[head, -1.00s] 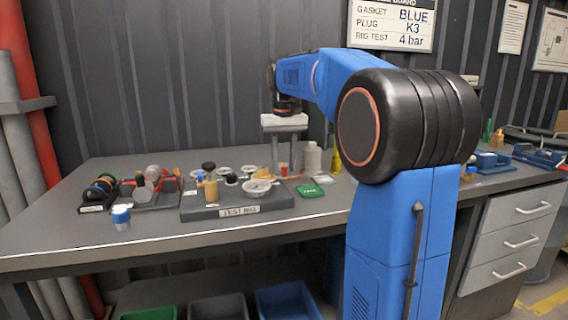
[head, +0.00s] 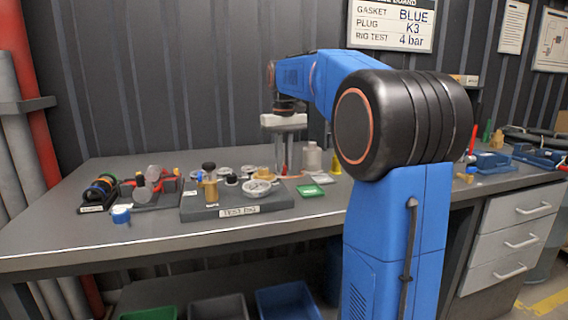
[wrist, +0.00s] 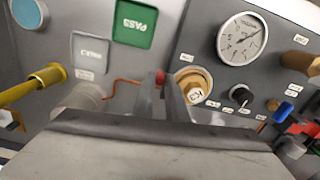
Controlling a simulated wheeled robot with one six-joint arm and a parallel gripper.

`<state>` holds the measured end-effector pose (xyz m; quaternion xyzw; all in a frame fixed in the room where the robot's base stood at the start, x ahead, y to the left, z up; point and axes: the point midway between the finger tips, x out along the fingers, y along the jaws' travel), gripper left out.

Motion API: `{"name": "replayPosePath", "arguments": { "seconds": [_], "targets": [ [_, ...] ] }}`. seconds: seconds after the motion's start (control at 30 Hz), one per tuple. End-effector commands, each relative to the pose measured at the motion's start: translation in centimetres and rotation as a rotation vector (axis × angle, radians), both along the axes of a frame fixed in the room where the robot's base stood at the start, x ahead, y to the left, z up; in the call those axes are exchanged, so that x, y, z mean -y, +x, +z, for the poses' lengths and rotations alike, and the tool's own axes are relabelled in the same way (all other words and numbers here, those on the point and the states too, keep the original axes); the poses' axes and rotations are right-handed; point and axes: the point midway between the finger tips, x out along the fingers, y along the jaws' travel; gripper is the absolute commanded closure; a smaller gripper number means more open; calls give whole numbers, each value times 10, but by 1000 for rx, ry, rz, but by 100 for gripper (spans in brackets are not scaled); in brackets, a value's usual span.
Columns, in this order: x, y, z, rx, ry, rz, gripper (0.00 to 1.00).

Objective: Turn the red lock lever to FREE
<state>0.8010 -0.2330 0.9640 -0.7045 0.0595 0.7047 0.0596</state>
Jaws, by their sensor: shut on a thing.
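My gripper (wrist: 166,88) points down over the bench at the right end of the grey test rig (head: 237,205). Its fingers are shut on a small red piece, the red lock lever (wrist: 160,77), whose red end shows at the fingertips. The rest of the lever is hidden by the fingers, and I cannot read its position or a FREE mark. A brass plug marked K3 (wrist: 193,88) sits on the rig just right of the fingers in the wrist view. In the head view a bit of red (head: 284,168) shows below the gripper.
A pressure gauge (wrist: 241,38) and black knob (wrist: 240,95) are on the rig. A green PASS tag (wrist: 134,22), a grey tag (wrist: 90,53) and a thin orange-red line (wrist: 122,83) lie beside it. A red upright handle (head: 472,139) shows right of my arm.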

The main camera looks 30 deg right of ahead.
Motion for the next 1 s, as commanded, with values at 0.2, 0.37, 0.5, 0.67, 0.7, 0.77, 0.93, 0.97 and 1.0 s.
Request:
{"name": "replayPosePath", "arguments": {
  "seconds": [0.2, 0.37, 0.5, 0.67, 0.7, 0.77, 0.93, 0.97, 1.0],
  "targets": [
    [4, 12, 0, -1, 0, 191, 100],
    [5, 22, 0, 0, 0, 344, 100],
    [5, 30, 0, -1, 0, 475, 100],
    [4, 38, 0, 1, -1, 612, 100],
    [4, 40, 0, 1, -1, 643, 100],
    [3, 43, 0, 1, -1, 688, 100],
    [1, 49, 0, 0, 0, 790, 100],
    [0, 50, 0, 0, -1, 803, 100],
    [0, 51, 0, 1, -1, 821, 100]
  ]
}}
